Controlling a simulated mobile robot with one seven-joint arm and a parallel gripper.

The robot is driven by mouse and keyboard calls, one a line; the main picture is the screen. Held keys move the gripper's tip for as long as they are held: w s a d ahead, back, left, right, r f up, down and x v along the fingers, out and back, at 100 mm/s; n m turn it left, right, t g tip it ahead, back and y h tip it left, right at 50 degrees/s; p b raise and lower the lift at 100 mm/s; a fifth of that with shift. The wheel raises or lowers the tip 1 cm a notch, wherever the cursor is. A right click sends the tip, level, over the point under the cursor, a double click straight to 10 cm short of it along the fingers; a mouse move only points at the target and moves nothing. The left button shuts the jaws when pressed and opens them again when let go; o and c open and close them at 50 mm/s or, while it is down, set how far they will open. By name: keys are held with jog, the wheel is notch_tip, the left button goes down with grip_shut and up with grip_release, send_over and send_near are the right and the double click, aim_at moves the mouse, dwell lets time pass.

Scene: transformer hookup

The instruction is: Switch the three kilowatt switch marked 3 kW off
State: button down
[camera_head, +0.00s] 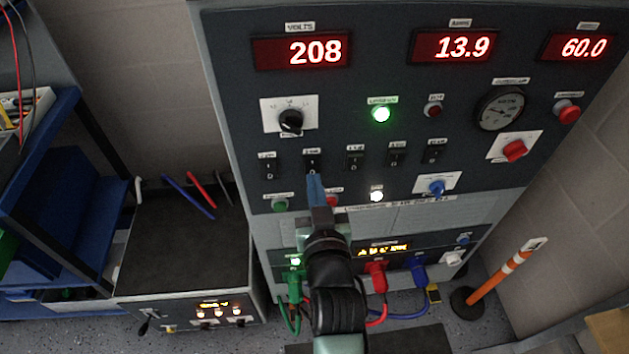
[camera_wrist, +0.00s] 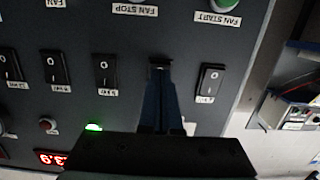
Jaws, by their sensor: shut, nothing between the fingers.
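A row of black rocker switches runs across the dark panel. The second from the left in the head view (camera_head: 312,162) is directly above my gripper's tips; its label is too small to read surely. In the wrist view, which shows the panel turned over, this switch (camera_wrist: 159,66) is mostly hidden behind my fingers, and its label is covered. My gripper (camera_head: 315,180) is shut and empty, its blue fingertips (camera_wrist: 158,84) at or very near that switch. I cannot tell whether they touch it. The leftmost switch (camera_head: 268,166) stands beside it, also in the wrist view (camera_wrist: 210,82).
Other switches (camera_head: 355,158) continue to the right. A green fan start button (camera_head: 280,205) and a red fan stop button (camera_head: 332,201) sit just below. A black knob (camera_head: 291,121) is above. The volts display (camera_head: 301,51) reads 208, the amps display (camera_head: 453,47) 13.9.

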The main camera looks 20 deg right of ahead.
jog(key=shift+w+d, duration=0.1)
jog(key=shift+w, duration=0.2)
jog(key=shift+f, duration=0.1)
jog(key=shift+w+b, duration=0.15)
jog(key=shift+b, duration=0.5)
